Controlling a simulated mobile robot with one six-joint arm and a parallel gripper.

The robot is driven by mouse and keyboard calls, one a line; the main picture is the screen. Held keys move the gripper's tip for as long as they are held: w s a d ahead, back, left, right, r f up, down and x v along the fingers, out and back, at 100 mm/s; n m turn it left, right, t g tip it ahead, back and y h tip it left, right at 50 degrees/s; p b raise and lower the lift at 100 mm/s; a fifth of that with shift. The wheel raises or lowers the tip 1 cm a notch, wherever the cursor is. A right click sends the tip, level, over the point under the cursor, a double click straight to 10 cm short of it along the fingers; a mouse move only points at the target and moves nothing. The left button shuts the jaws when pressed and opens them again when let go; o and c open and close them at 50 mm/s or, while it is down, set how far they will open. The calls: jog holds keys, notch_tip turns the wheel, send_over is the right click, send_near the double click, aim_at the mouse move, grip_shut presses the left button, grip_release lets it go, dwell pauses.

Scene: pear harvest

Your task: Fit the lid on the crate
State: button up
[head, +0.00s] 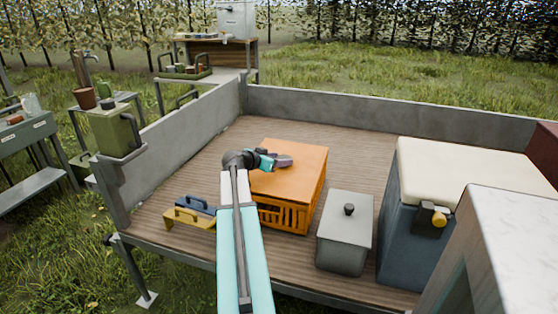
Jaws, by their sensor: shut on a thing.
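The orange crate (283,217) stands on the wooden trailer bed, its slotted front wall showing. The flat orange lid (292,184) lies over the crate's top and covers its opening. I cannot tell whether it is fully seated or sits slightly above the rim. My gripper (283,161) is over the lid's middle, shut on the lid. The grip point is small and partly hidden by the jaws. My arm comes up from the bottom of the head view and hides the crate's left front part.
A grey lidded box (344,248) stands close right of the crate, with a large blue cooler (392,232) beyond it. Grey side walls (350,106) bound the bed; boards behind the crate are clear.

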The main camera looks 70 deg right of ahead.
jog(key=shift+f+b, duration=0.6)
jog(key=shift+b, duration=0.05)
dwell(0.3)
jog(key=o, duration=1)
notch_tip(320, 180, up, 4)
jog(key=b, duration=0.1)
send_over(262, 178)
jog(key=shift+a+r, duration=0.15)
dwell(0.7)
dwell(0.8)
